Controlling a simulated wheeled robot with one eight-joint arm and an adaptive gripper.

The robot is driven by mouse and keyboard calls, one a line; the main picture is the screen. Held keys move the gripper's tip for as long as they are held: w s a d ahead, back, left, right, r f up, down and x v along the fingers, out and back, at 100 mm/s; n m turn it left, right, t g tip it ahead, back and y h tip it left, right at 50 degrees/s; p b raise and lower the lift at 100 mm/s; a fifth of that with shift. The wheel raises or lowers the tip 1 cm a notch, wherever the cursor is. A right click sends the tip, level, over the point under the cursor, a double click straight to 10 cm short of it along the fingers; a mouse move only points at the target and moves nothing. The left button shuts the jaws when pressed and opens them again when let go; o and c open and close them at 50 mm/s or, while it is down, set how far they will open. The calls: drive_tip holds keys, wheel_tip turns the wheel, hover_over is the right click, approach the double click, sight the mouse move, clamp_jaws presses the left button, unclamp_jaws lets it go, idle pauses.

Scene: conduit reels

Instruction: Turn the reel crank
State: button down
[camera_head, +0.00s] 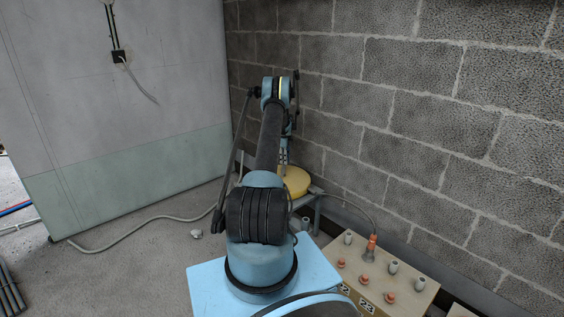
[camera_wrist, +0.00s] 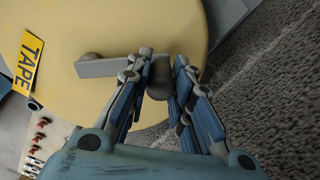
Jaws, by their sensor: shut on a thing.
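The yellow reel (camera_head: 296,181) stands low by the block wall in the head view, partly hidden behind my arm. In the wrist view the reel's round yellow face (camera_wrist: 90,30) fills the upper left. A dark rounded crank knob (camera_wrist: 160,78) is at the crank arm's right end. My gripper (camera_wrist: 160,85) is shut on the knob, with a finger on each side of it. In the head view my gripper (camera_head: 284,158) reaches down beside the reel, and its grip is too small to make out.
A yellow TAPE label (camera_wrist: 26,62) is at the reel's left. A box with orange and grey fittings (camera_head: 405,270) stands at the lower right of the head view. A grey hose (camera_head: 130,231) lies on the floor. The block wall (camera_head: 440,110) is close on the right.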

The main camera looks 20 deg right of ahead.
drive_tip(key=shift+s+d+r, duration=0.1)
drive_tip(key=shift+s+d, duration=0.2)
drive_tip(key=shift+d, duration=0.55)
drive_tip(key=shift+s+d, duration=0.1)
drive_tip(key=c, duration=1.4)
unclamp_jaws()
drive_tip(key=shift+r, duration=0.15)
wheel_tip(320, 180, up, 12)
drive_tip(key=shift+f, duration=0.25)
